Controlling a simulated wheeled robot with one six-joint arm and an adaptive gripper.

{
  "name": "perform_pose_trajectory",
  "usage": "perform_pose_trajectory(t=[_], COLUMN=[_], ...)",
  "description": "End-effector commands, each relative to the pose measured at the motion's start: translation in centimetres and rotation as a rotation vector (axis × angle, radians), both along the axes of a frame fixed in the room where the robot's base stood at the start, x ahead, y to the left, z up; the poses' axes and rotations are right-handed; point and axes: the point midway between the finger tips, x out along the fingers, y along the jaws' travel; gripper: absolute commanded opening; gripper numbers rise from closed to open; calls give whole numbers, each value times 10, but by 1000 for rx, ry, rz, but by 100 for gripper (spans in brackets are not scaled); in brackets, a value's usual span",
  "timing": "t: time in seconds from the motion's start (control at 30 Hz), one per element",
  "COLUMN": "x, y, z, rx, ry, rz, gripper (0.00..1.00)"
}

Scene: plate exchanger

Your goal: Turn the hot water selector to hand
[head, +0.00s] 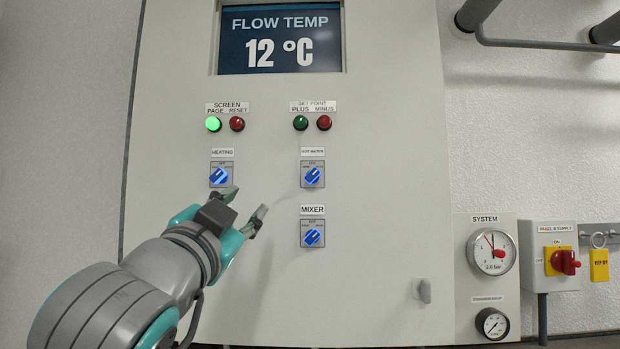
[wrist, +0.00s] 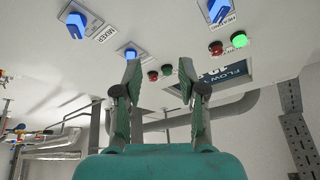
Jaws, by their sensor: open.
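The hot water selector (head: 312,176) is a blue knob on a small grey plate, under the HOT WATER label on the pale panel. Its handle sits diagonally; the position marks are too small to read surely. It also shows in the wrist view (wrist: 130,53), partly hidden behind the left finger. My gripper (head: 246,203) is open and empty, in front of the panel, to the left of and below the hot water selector. In the wrist view its two fingers (wrist: 159,68) stand apart with nothing between them.
Similar blue knobs are the heating selector (head: 220,176), close above my gripper, and the mixer selector (head: 312,238). Green and red buttons (head: 300,123) sit above. The screen (head: 280,40) reads 12 °C. A gauge (head: 492,252) and red switch (head: 565,262) are at right.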

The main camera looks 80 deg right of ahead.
Motion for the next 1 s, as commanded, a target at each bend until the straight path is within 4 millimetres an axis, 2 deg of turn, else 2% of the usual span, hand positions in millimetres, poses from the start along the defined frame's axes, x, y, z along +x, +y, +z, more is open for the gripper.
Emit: perform_pose_trajectory(t=[0.03,0.1,0.3,0.57,1.0], x=[-15,-32,-61,-67,-77], y=[0,1,2,-5,-47], z=[8,15,24,27,39], rx=[14,38,79,88,87], ry=[-47,-98,-188,-203,-203], rz=[-11,-23,-38,-44,-47], gripper=[41,41,41,41,41])
